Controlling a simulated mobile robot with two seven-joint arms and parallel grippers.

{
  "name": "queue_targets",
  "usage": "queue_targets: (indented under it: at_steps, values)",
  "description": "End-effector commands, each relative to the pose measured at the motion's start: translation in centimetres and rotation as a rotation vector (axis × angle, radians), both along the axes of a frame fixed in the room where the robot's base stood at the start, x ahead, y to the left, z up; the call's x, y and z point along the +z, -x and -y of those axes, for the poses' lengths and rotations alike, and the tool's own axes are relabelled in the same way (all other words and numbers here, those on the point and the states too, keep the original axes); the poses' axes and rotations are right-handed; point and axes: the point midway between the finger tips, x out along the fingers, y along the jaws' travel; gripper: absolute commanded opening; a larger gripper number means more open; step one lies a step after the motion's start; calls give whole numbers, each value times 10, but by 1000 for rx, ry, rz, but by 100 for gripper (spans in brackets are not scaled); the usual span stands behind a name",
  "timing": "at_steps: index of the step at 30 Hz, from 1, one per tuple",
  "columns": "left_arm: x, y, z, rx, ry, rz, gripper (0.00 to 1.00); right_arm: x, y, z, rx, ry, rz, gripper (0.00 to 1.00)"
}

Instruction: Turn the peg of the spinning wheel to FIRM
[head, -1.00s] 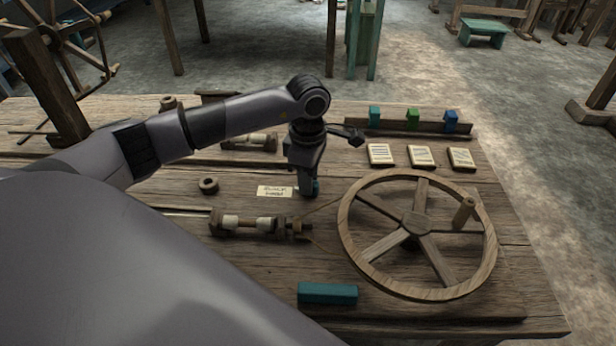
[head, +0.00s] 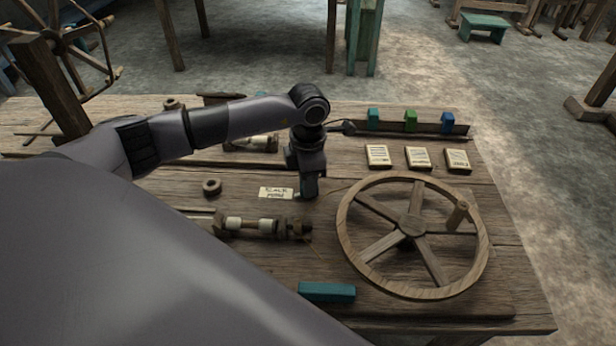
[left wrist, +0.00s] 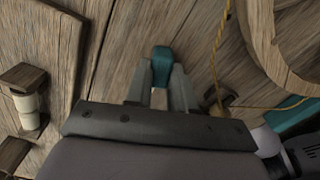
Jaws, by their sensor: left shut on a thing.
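The spinning wheel (head: 412,226) lies flat on the wooden table, with a spoked rim and an upright handle knob. The teal peg shows in the left wrist view (left wrist: 161,62), between the fingertips of my left gripper (left wrist: 160,82). In the head view my left gripper (head: 308,188) points down at the table, left of the wheel, and mostly hides the peg. It is shut on the peg. A small pale card (head: 276,193) with two lines of lettering lies just left of the gripper; its words are hard to read. My right gripper is not in view.
A spindle with pale bobbins (head: 254,227) lies left of the wheel. A teal block (head: 326,291) is near the front edge. Several cards (head: 418,158) and a rack with coloured clips (head: 410,121) are behind the wheel. A small wooden ring (head: 211,187) lies at left.

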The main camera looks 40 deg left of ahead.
Motion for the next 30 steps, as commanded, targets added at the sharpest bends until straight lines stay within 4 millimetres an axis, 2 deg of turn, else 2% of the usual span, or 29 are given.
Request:
queue_targets:
  at_steps: [18, 19, 21, 30]
  values:
    - [1, 0, 0, 50, 0, 1, 0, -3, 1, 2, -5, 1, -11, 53]
    - [1, 0, 0, 51, 0, 1, 33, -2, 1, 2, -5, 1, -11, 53]
    - [1, 0, 0, 50, 0, 1, 49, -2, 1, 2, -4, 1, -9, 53]
    - [3, 0, 0, 47, 0, 1, 49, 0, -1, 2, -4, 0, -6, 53]
